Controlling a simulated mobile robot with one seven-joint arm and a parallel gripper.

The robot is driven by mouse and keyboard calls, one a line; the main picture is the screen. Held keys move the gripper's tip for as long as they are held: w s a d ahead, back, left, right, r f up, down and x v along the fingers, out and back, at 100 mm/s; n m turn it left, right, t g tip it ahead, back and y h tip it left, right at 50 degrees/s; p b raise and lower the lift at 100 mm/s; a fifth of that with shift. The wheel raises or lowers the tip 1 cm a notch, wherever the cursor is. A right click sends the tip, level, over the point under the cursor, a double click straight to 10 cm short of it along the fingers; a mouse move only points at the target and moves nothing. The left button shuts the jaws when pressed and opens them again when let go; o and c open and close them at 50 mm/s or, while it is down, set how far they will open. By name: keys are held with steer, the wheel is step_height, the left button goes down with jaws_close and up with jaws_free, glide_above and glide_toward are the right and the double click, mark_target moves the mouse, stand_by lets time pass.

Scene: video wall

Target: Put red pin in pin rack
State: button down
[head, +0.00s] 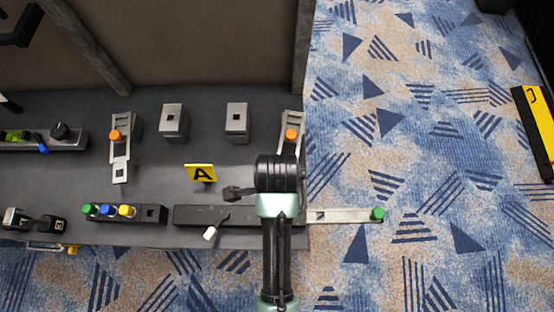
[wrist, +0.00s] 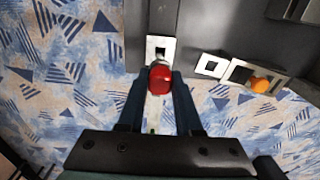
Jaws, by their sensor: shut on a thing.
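The red pin (wrist: 160,78) is in the wrist view, held between the fingers of my gripper (wrist: 158,82). Just beyond it is a pale plate with a dark square hole (wrist: 160,50); I cannot tell whether the pin touches it. In the head view my arm covers the gripper and the red pin. A dark rack (head: 160,224) stands at the front left of the table. It holds a green pin (head: 89,210), a blue pin (head: 107,210) and a yellow pin (head: 127,211), with an empty square hole at its right end.
A metal bracket (head: 345,216) juts past the table's right edge with a green pin (head: 377,214) at its end. Two brackets with orange pins (head: 115,136) and two grey blocks (head: 237,122) stand farther back. A yellow "A" sign (head: 200,173) and a white-tipped lever (head: 210,233) are nearby.

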steer(key=shift+r, duration=0.85)
steer(key=shift+r+p, duration=0.1)
steer(key=shift+p, duration=0.25)
